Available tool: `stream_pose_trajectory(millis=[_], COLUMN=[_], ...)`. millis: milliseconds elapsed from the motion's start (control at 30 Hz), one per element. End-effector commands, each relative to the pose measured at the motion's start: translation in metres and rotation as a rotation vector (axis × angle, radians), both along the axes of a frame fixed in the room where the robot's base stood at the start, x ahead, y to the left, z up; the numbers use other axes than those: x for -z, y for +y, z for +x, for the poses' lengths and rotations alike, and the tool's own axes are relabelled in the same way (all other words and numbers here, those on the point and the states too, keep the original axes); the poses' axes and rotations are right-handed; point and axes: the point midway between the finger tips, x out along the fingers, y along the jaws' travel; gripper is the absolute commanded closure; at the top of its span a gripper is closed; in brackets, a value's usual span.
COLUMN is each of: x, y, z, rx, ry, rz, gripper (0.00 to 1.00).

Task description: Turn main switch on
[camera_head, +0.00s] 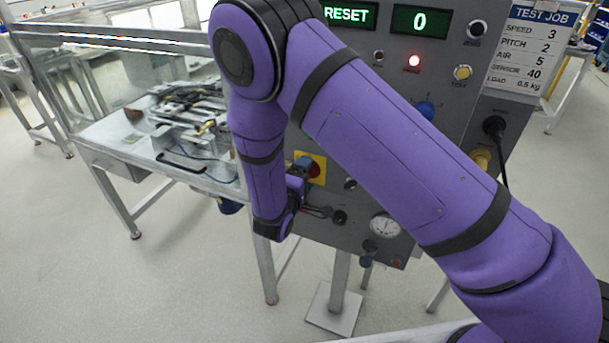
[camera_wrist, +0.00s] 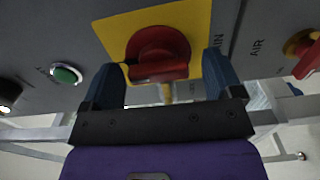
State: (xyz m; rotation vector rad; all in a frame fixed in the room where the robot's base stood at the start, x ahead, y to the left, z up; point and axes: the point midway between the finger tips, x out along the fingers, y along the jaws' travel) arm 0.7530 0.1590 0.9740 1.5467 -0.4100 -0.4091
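The main switch is a red rotary knob (camera_wrist: 157,50) on a yellow plate (camera_wrist: 118,32); "AIN" of a label shows beside it in the wrist view. In the head view the yellow plate (camera_head: 319,160) is partly hidden by my arm. My gripper (camera_wrist: 164,82) is open, with one dark blue finger on each side of the knob. A gap shows between the knob and each finger; I see no clear contact. The knob's handle bar lies roughly level across the wrist view. In the head view my gripper (camera_head: 297,185) is mostly hidden at the panel.
The grey panel (camera_head: 455,110) has displays reading "RESET" (camera_head: 348,14) and "0" (camera_head: 419,21), and a lit red lamp (camera_head: 414,60). A green button (camera_wrist: 66,74) is left of the switch, and a red AIR knob (camera_wrist: 307,55) is right. A workbench (camera_head: 130,150) stands left.

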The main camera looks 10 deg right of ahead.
Motion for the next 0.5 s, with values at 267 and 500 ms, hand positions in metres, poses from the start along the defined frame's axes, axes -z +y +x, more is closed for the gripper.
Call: stream_pose_trajectory(millis=[267,500], x=[-0.001,-0.001], y=[0.001,0.017], z=[-0.001,-0.028], rx=[0.001,-0.002], ry=[-0.002,-0.002], rz=[-0.001,0.0], gripper=[0.15,0.15])
